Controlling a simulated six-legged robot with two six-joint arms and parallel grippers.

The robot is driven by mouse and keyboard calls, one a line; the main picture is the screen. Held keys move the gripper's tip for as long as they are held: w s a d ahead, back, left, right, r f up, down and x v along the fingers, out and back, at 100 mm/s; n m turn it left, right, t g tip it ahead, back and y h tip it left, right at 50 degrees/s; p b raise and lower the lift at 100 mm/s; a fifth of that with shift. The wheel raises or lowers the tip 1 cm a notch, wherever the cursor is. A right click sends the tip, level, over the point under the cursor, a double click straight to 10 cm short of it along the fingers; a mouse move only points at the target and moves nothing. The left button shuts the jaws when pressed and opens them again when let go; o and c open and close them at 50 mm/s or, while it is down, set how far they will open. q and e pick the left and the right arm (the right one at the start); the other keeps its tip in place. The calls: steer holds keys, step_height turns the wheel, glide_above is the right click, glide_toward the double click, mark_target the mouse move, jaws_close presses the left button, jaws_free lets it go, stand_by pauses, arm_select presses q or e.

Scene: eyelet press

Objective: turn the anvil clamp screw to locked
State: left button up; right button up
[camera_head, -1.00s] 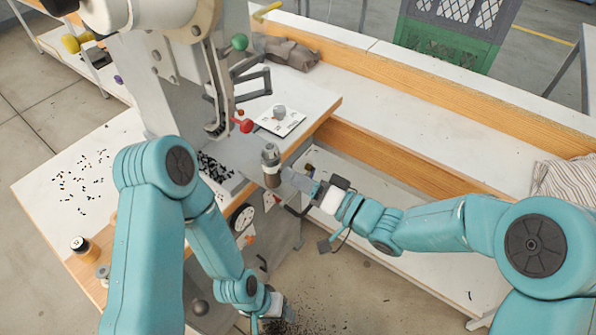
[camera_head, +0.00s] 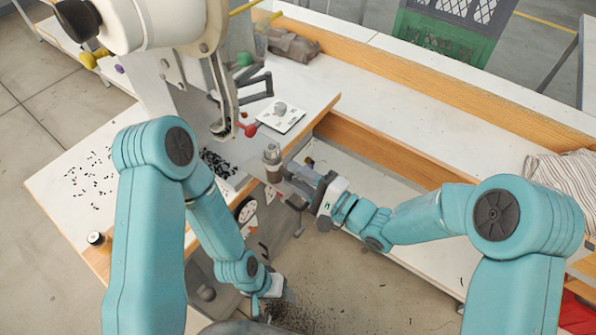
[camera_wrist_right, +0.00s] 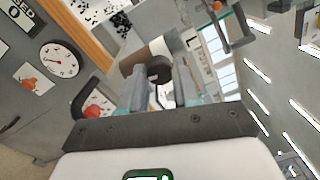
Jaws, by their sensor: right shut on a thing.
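The anvil clamp screw appears as a dark knob (camera_wrist_right: 158,68) between my right gripper's fingers in the right wrist view. It sticks out from a brown and grey cylindrical post (camera_wrist_right: 138,58). In the head view the metal-topped post (camera_head: 272,155) stands at the right edge of the press table. My right gripper (camera_head: 297,176) reaches it from the right and is shut on the knob; its fingers also show in the right wrist view (camera_wrist_right: 160,88). Part of a printed label shows behind the post. My left gripper (camera_head: 275,292) hangs low in front of the cabinet; its fingers are unclear.
A red-knobbed lever (camera_head: 250,130) and a white card (camera_head: 281,117) with a grey knob are close behind the post. Black bits (camera_head: 218,163) lie on the table. A gauge (camera_head: 246,211) is on the cabinet front. A long white bench (camera_head: 430,110) runs along the right.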

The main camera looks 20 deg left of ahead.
steer(key=shift+s+m+t+p, duration=0.1)
steer(key=shift+m+t+p, duration=0.2)
steer(key=shift+m+p, duration=4.2)
steer(key=m+b, duration=0.4)
steer(key=shift+h, duration=0.3)
steer(key=o, duration=1.1)
steer(key=shift+c, duration=0.2)
